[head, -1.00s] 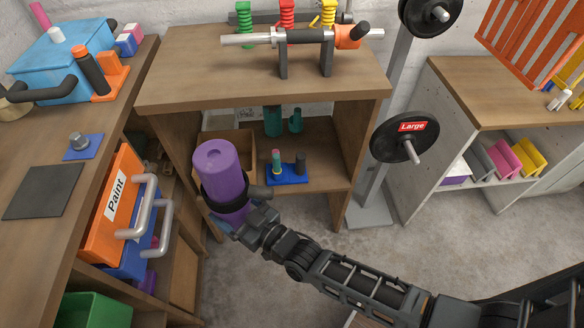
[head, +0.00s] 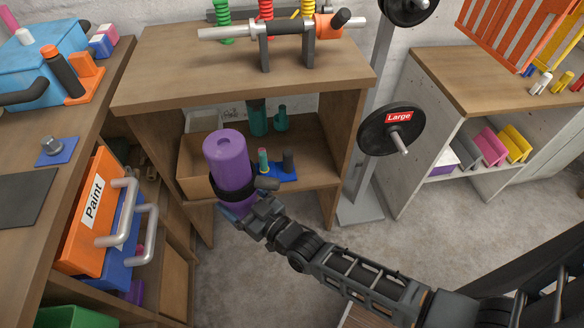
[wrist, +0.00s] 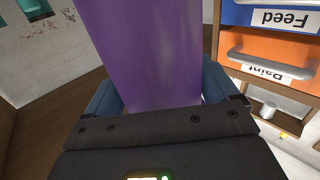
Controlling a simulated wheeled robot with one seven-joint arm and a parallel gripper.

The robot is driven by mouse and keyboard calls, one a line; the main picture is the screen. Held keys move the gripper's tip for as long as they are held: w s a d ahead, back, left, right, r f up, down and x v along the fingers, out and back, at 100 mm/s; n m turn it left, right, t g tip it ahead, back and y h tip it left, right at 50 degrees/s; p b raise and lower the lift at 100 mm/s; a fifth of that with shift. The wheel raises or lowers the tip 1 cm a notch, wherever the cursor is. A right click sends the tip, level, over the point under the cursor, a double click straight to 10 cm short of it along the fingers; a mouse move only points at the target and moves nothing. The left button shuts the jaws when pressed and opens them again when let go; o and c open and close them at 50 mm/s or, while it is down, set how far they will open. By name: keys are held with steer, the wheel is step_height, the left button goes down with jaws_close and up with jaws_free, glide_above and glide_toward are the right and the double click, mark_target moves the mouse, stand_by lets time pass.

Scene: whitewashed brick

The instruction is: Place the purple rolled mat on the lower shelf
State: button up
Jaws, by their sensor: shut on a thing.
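The purple rolled mat (head: 228,158) is upright, slightly tilted, with a dark band around its lower part. My gripper (head: 236,210) is shut on the mat near its lower end. In the wrist view the mat (wrist: 150,55) stands between the two blue fingers of my gripper (wrist: 160,95). The lower shelf (head: 318,174) is the inner board of the wooden unit, below its top. The mat appears in front of the shelf's left part and hides some of it; I cannot tell whether it is over the board.
On the shelf are a cardboard box (head: 190,165), a blue tray (head: 283,173) with small items, and teal bottles (head: 258,118) at the back. A barbell stand (head: 290,45) is on top. Orange Paint drawer (head: 92,213) is at left, weight plate (head: 390,129) at right.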

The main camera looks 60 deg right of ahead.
steer(key=s+d+f+m+g+h+b, duration=0.35)
steer(key=s+d+f+h+b, duration=0.2)
steer(key=s+d, duration=0.35)
steer(key=s+d+f+m+g+h+b, duration=0.35)
steer(key=s+d+m+h+b, duration=0.35)
steer(key=d, duration=0.5)
steer(key=w+d+f+n+y+b, duration=0.2)
steer(key=w+d+f, duration=0.2)
steer(key=w+d, duration=0.6)
steer(key=shift+w+d+t, duration=0.4)
steer(key=shift+d, duration=1.2)
steer(key=shift+f+b, duration=0.1)
steer(key=shift+b, duration=0.2)
steer(key=o, duration=1.2)
steer(key=shift+f, duration=0.1)
